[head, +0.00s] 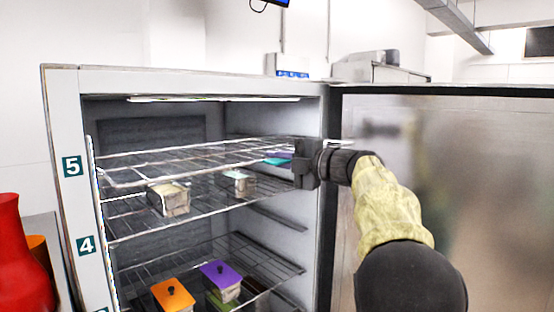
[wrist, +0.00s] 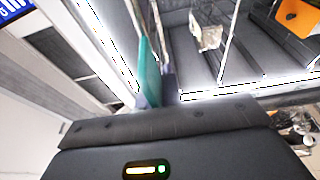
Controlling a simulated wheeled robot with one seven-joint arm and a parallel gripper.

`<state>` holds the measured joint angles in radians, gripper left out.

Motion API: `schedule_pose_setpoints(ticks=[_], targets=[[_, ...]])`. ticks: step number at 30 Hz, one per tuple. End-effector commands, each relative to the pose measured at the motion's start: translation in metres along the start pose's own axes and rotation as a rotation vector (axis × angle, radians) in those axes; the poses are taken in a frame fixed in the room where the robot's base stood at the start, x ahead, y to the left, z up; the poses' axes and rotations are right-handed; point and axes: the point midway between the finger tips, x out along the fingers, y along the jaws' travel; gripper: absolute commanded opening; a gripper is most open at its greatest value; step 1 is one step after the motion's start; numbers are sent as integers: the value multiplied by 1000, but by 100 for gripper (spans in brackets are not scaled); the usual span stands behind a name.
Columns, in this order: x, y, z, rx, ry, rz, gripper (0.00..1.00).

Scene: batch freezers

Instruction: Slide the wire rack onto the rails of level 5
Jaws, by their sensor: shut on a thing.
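The wire rack (head: 150,180) is in the open freezer at the height of the level 5 label (head: 72,167). It looks roughly level. My gripper (head: 297,163) is at its front right corner in the head view, shut on the rack. In the wrist view a bright bar (wrist: 250,91) runs right from near my gripper (wrist: 165,98). The rails under the rack are hard to make out, so I cannot tell whether both sides sit on them.
Below, a shelf holds two pale boxes (head: 169,198). A lower shelf holds boxes with orange (head: 173,294) and purple (head: 221,273) lids. A teal object (head: 278,161) shows beside my gripper. The freezer door (head: 490,190) stands open at right. A red container (head: 20,260) stands at left.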

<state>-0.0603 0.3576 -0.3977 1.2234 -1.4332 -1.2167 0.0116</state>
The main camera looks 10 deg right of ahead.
Motion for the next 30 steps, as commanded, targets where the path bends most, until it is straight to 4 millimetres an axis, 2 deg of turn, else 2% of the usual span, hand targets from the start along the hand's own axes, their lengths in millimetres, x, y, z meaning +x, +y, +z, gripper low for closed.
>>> schedule_pose_setpoints(ticks=[30], targets=[[37,1,10,-2,1,3,0]])
